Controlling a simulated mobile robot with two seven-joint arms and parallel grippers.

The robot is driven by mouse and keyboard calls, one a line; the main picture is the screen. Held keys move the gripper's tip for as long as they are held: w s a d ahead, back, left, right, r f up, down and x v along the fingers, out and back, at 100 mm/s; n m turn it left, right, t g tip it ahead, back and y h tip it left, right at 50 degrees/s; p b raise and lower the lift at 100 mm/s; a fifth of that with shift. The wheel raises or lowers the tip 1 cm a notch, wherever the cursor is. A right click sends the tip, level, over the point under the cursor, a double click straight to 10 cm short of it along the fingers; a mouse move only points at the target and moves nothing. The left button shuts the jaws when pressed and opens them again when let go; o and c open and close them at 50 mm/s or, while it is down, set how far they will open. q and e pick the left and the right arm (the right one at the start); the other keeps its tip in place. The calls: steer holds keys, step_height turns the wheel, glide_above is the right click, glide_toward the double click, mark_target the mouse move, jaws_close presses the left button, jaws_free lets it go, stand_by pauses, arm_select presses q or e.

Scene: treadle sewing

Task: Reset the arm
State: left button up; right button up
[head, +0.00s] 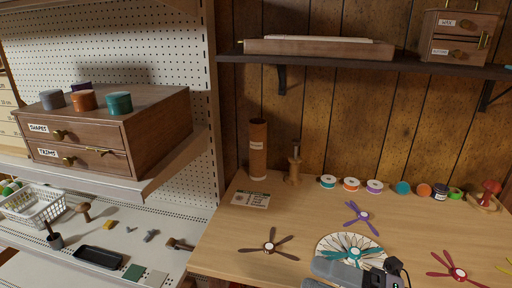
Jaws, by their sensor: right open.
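My right gripper (366,272) shows at the bottom edge, with its jaws open. It is over the wooden table (225,238), in front of a round white disc (322,247) with a teal propeller-like piece (352,254) on it. It hides part of both. I cannot tell whether it touches them, and I see nothing clearly held in it. Most of the right arm is out of view. My left gripper is not in view.
A brown bladed piece (269,244), a purple one (362,217) and a red one (455,269) lie around the disc. Several spools (352,184) line the table's back, beside a tall brown tube (258,150). A shelf with a drawer box (155,130) stands left.

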steer(key=w+d+f+m+t+h+p, duration=0.1)
steer(key=d+f+m+t+h, duration=0.3)
steer(key=m, duration=0.6)
steer(key=w+d+f+m+t+h+p, duration=0.1)
steer(key=w+d+f+m+t+h, duration=0.15)
steer(key=m+t+h, duration=0.5)
steer(key=s+d+f+m+g+h+p, duration=0.1)
steer(key=s+f+m+g+h, duration=0.1)
steer(key=s+f+m+g, duration=0.2)
steer(key=s+d+f+m+g+h, duration=0.2)
steer(key=s+f+m+g, duration=0.2)
steer(key=s+f+m, duration=0.4)
step_height(320, 180, down, 5)
steer(key=shift+s+f+m+g+p, duration=0.1)
steer(key=shift+s+m+g+p, duration=0.1)
steer(key=shift+m+g+p, duration=0.3)
